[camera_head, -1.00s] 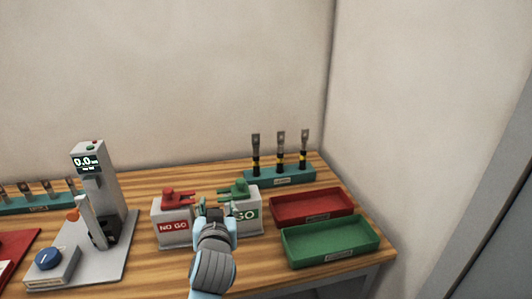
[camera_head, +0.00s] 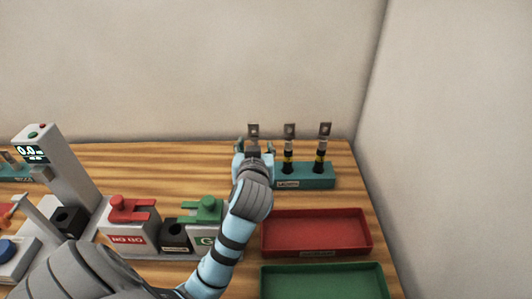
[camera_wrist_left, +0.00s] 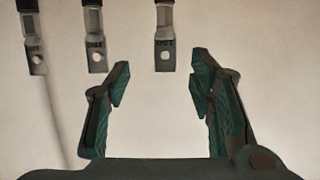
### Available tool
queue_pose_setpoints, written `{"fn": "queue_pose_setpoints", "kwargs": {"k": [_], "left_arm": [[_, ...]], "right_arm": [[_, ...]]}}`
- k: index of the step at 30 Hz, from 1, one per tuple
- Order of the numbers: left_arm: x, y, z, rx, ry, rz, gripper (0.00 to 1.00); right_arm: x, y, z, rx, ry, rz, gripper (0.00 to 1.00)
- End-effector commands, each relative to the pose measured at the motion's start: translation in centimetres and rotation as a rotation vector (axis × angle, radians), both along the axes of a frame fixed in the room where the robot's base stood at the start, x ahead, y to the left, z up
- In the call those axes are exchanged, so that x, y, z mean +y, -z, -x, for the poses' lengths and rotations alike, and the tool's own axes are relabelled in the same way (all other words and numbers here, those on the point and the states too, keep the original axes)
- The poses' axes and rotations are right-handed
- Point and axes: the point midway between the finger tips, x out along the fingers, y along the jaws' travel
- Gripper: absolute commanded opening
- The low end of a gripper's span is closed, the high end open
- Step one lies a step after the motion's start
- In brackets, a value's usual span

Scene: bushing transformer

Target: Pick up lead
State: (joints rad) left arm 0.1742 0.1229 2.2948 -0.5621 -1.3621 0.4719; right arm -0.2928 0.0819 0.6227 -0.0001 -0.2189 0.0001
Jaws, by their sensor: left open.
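Three leads with flat metal lugs and black and yellow bodies stand upright in a teal rack (camera_head: 318,182). They are the left lead (camera_head: 253,130), the middle lead (camera_head: 289,145) and the right lead (camera_head: 322,146). My left gripper (camera_head: 254,158) is open at the left lead and hides its lower body. In the left wrist view, the lug of one lead (camera_wrist_left: 165,45) lines up with the gap between the open fingers (camera_wrist_left: 162,88). The other two leads (camera_wrist_left: 95,45) (camera_wrist_left: 34,45) hang into the picture left of it. I cannot tell whether the fingers touch the lead.
A red tray (camera_head: 316,248) and a green tray (camera_head: 325,290) lie in front of the rack. The NO GO block (camera_head: 127,238) and the green-topped GO block (camera_head: 208,239) stand left of my forearm. A tester with a display (camera_head: 62,180) stands further left. A wall rises behind.

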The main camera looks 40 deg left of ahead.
Motion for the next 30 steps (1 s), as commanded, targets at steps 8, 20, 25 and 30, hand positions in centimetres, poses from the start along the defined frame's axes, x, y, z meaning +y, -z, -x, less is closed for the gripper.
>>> {"fn": "queue_pose_setpoints", "kwargs": {"k": [8,20,25,30], "left_arm": [[3.5,2.2,-5.4,0.008,-0.001,0.001,0.49],[6.7,3.3,-10.1,0.010,-0.003,0.002,0.49],[6.6,3.3,-10.1,0.010,-0.003,0.002,0.46],[6.6,3.3,-10.0,0.010,-0.003,0.002,0.19]], "right_arm": [[0.0,0.1,1.9,0.032,0.001,0.000,0.49],[0.2,-0.3,-0.3,-0.006,0.000,-0.003,0.49],[0.2,-0.3,0.1,0.002,0.001,-0.003,0.49],[0.2,-0.3,1.1,0.018,0.001,-0.003,0.49]]}}
